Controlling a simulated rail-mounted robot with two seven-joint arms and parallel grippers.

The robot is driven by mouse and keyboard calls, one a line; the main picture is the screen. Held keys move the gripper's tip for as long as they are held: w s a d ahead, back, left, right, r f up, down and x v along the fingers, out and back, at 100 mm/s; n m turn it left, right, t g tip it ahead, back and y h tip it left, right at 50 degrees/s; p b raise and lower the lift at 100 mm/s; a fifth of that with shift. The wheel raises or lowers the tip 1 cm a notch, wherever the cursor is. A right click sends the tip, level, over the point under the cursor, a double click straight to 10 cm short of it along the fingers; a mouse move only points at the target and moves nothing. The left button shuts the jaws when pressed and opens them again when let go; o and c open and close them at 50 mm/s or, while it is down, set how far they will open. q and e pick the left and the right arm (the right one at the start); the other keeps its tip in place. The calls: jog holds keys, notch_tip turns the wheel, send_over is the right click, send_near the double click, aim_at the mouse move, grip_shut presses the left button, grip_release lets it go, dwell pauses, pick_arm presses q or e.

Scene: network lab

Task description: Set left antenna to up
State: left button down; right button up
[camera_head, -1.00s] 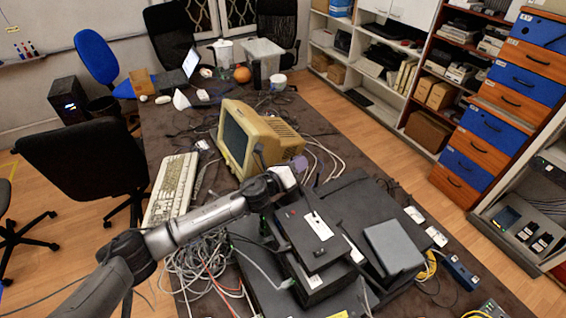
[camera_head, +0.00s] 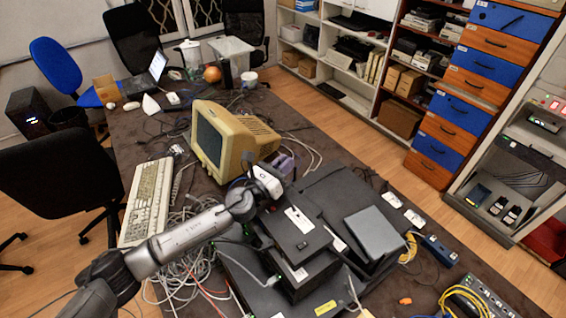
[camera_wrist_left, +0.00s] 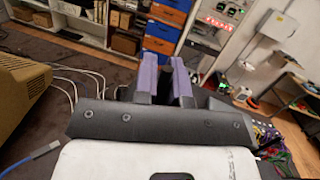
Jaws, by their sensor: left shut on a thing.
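My left gripper (camera_head: 284,165) reaches in from the left, over the back edge of the stack of black network boxes (camera_head: 297,233) and just right of the beige monitor. Its purple fingers also show in the left wrist view (camera_wrist_left: 165,80), almost parallel with a narrow dark gap between them. They are shut on a thin dark thing, which looks like the left antenna; it is mostly hidden by the fingers and the gripper body, so its tilt cannot be told. My right gripper is not in view.
The beige monitor (camera_head: 226,145) stands close behind and left of the gripper. A keyboard (camera_head: 148,200) and tangled cables lie left of the boxes. A grey box (camera_head: 374,232) sits on the black equipment to the right. Blue and orange drawers (camera_head: 455,110) stand beyond the table.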

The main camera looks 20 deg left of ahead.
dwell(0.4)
pick_arm(q)
jog(key=c, duration=1.2)
grip_release()
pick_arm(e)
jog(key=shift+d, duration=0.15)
pick_arm(q)
jog(key=b+v, duration=0.1)
jog(key=v, duration=1.1)
jog(key=shift+v, duration=0.9)
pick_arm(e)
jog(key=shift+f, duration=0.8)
